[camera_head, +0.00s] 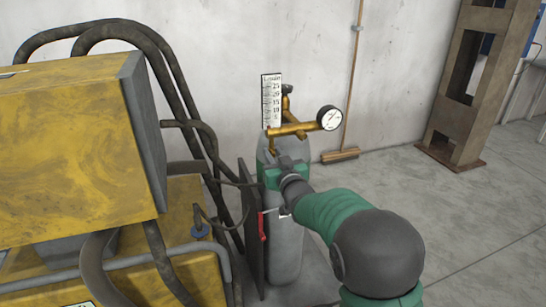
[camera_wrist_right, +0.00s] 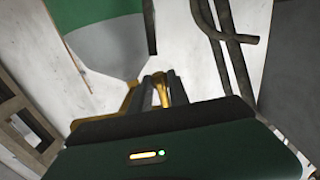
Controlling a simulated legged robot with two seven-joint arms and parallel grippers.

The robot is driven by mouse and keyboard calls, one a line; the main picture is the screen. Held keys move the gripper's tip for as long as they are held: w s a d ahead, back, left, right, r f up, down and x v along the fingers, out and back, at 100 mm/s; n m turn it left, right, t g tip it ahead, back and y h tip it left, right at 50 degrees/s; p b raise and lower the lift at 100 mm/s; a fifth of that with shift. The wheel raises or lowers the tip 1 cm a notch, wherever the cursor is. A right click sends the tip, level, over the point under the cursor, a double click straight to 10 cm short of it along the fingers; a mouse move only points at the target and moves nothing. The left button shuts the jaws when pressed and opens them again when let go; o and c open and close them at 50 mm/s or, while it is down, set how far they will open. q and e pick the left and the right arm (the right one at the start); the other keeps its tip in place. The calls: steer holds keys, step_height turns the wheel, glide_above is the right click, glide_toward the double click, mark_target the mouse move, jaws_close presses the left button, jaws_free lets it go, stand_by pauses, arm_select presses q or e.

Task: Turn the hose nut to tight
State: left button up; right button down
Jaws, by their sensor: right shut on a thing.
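The hose nut appears to be the small brass piece (camera_wrist_right: 160,88) between my fingers in the right wrist view. My right gripper (camera_wrist_right: 163,90) is shut on it. In the head view my right gripper (camera_head: 274,174) is in front of the upper part of the gas cylinder (camera_head: 286,250), below the brass regulator (camera_head: 290,129). Its fingertips and the nut are hidden there by the gripper body. The regulator carries a round gauge (camera_head: 330,118) and an upright scale (camera_head: 271,101). My left gripper is not in view.
A yellow machine (camera_head: 70,150) with black hoses (camera_head: 170,60) stands left of the cylinder. A red-handled part (camera_head: 262,226) is at the cylinder's left side. A brown steel frame (camera_head: 470,80) stands at the right. The floor (camera_head: 450,220) at the right is clear.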

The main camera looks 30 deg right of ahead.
steer(key=shift+r, duration=0.1)
steer(key=c, duration=1.2)
jaws_free()
steer(key=shift+c, duration=0.2)
steer(key=p+v, duration=0.1)
steer(key=v, duration=1.5)
steer(key=shift+s+p, duration=0.35)
